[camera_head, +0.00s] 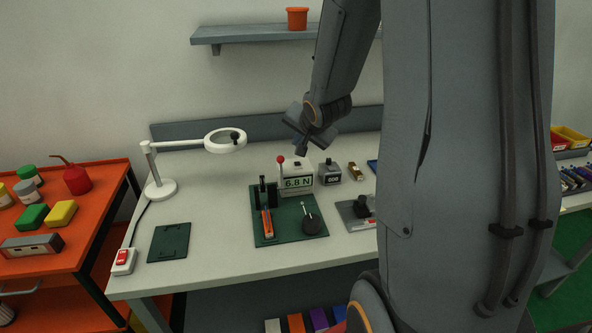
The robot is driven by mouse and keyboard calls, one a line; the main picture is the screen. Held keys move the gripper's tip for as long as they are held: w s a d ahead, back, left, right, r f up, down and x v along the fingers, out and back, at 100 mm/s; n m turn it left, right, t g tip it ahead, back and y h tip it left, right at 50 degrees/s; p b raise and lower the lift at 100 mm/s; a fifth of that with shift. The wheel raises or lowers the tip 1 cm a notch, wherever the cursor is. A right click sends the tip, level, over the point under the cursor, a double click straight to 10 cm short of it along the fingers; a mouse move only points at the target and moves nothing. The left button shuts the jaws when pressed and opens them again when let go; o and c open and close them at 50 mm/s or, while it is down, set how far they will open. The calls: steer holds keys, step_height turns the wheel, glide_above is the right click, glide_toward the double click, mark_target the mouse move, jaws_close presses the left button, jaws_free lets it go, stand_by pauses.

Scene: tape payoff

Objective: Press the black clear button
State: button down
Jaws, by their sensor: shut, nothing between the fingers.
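A white force gauge (299,182) with a green display reading "6.8 N" stands at the back of the green board (264,234) on the bench. A small dark spot, which looks like the black clear button (299,162), shows on top of the gauge. A lever with a red knob (280,159) stands at the gauge's left. My gripper (300,143) points down just above the gauge's top, apart from it as far as I can tell. Its fingers are small and dark here and look shut and empty.
A magnifier lamp (226,141) stands on the bench to the left. A dark weight (330,173) sits right of the gauge. The bench front is clear.

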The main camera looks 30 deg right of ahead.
steer(key=shift+f+b, duration=1.3)
steer(key=shift+f, duration=0.7)
steer(key=shift+f, duration=0.1)
stand_by(0.4)
steer(key=shift+f, duration=0.35)
steer(key=shift+f, duration=0.35)
stand_by(0.5)
steer(key=shift+r, duration=0.1)
stand_by(0.4)
steer(key=shift+r+p, duration=0.7)
steer(key=shift+p, duration=0.05)
steer(key=shift+r, duration=0.1)
step_height(320, 180, up, 5)
steer(key=p, duration=0.5)
